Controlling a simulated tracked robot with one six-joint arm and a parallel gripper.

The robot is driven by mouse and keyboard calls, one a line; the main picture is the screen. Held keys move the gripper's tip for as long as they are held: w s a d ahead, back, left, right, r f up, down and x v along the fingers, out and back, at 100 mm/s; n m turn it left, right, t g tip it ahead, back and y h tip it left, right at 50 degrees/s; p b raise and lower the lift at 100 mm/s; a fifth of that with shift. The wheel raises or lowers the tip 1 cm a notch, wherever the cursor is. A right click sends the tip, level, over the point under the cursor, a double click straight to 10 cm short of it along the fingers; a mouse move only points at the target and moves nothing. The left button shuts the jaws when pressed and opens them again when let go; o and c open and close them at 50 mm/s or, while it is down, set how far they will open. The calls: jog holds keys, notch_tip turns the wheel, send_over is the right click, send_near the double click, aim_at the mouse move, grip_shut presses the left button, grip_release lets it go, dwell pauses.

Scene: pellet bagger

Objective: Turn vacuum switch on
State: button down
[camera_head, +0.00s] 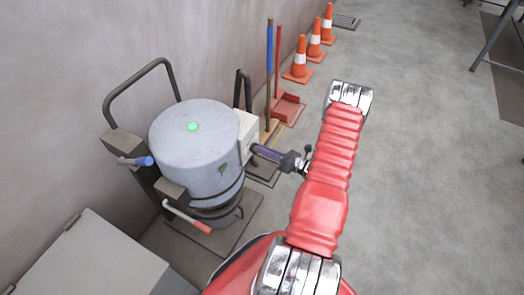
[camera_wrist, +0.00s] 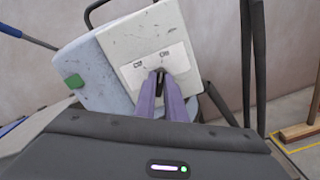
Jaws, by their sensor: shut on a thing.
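The vacuum (camera_head: 194,150) is a grey drum with a bright green spot on its lid, standing by the wall at left in the head view. A white switch box (camera_head: 246,134) is on its right side. In the wrist view the box (camera_wrist: 143,48) fills the upper middle, tilted, with a pale label plate and two small marks too small to read. My gripper (camera_head: 254,149) reaches the box from the right. In the wrist view its two purple fingers (camera_wrist: 160,76) are shut on the dark vacuum switch (camera_wrist: 161,84), which is mostly hidden between them, so its position is unclear.
A blue-handled lever (camera_head: 137,161) and a red-handled lever (camera_head: 187,218) stick out from the vacuum's frame. A broom and red dustpan (camera_head: 287,107) and several orange cones (camera_head: 299,62) line the wall. A grey cabinet (camera_head: 88,262) is at lower left. The floor at right is open.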

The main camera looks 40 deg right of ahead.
jog(key=shift+s+f, duration=0.1)
jog(key=shift+f, duration=0.1)
jog(key=c, duration=1.8)
grip_release()
jog(key=shift+r, duration=0.1)
jog(key=v, duration=1.3)
jog(key=shift+s+d, duration=0.2)
jog(key=shift+s, duration=0.15)
